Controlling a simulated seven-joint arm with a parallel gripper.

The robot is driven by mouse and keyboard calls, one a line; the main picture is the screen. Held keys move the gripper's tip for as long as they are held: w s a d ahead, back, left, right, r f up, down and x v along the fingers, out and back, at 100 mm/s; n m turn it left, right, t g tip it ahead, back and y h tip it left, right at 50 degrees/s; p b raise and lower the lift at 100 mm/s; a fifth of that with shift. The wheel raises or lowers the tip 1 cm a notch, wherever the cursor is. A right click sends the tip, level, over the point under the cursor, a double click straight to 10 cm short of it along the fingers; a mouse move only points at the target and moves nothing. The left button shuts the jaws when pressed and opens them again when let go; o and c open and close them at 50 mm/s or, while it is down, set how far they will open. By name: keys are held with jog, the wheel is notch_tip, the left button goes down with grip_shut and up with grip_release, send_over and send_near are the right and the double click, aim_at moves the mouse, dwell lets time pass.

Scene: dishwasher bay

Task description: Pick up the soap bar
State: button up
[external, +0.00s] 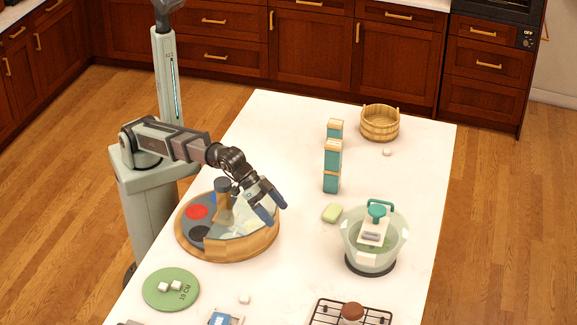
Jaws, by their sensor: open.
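The soap bar (331,213) is a small pale green block. It lies flat on the white island top, left of the glass bowl and in front of the teal boxes. My gripper (275,215) is open and empty. In the picture it is left of the soap bar, over the right side of the round wooden tray, with a clear gap between the gripper and the soap. Its exact height above the tray cannot be told from this view.
The round wooden tray (222,250) holds coloured items. Teal boxes (332,168) stand behind the soap, and a glass bowl (374,252) with a teal-handled item stands right of it. A wooden bucket (380,125) is at the back.

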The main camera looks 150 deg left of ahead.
jog(key=s+a+f+g, duration=0.1)
jog(key=s+a, duration=0.2)
jog(key=a, duration=0.4)
jog(key=s+a+f+g, duration=0.1)
jog(key=s+a+g, duration=0.15)
jog(key=a, duration=0.45)
jog(key=m+h, duration=0.2)
send_near(329, 208)
jog(key=shift+g, duration=0.35)
jog(key=x, duration=0.4)
jog(key=shift+w+a+r, duration=0.15)
jog(key=shift+w, duration=0.2)
jog(key=shift+d+x, duration=0.15)
jog(key=shift+x, duration=1.2)
jog(key=shift+d+x, duration=0.15)
jog(key=shift+x, duration=1.25)
jog(key=c, duration=0.9)
jog(key=shift+o, duration=0.2)
jog(key=shift+r, duration=0.1)
